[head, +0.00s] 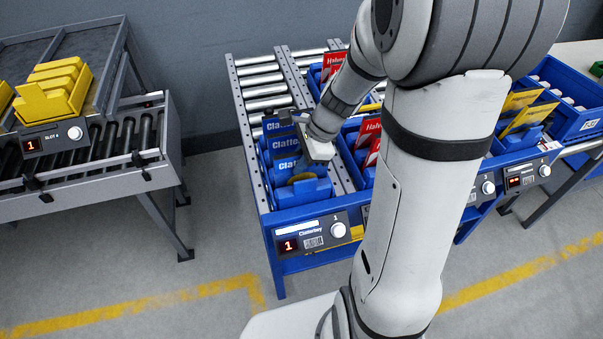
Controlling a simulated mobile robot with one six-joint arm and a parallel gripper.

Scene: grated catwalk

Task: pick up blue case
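Several blue cases (284,143) with white "Clatter…" lettering stand one behind another in the left lane of the blue-framed rack (290,217), in the head view. The rack's front label reads "Clatterbay". My wrist and arm cover part of the cases and the lane to the right. The fingertips are small and partly hidden, so I cannot tell whether they are apart, or whether they touch a case.
Red cases (366,131) stand in the lane to the right, partly behind my arm. A blue bin (562,92) is at far right, near yellow cards (524,117). A roller stand (120,150) with yellow bins (53,91) is at left. Floor between the stands is clear.

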